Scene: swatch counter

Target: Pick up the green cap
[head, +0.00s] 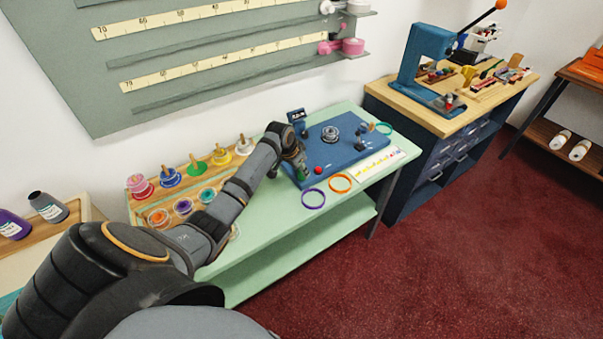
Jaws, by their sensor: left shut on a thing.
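My left gripper (300,168) reaches in from the left over the left part of a blue board (335,143) on the pale green table. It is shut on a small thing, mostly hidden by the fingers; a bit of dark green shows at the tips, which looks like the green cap. I cannot tell whether it touches the board. A separate green piece (196,164) with a knob stands in the wooden rack at the left. My right gripper is not in view.
A red ball (318,170) is close to the gripper. Purple (313,199) and orange (340,183) rings lie in front of the board, beside a white strip (378,163). A wooden rack (172,186) holds several coloured pieces.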

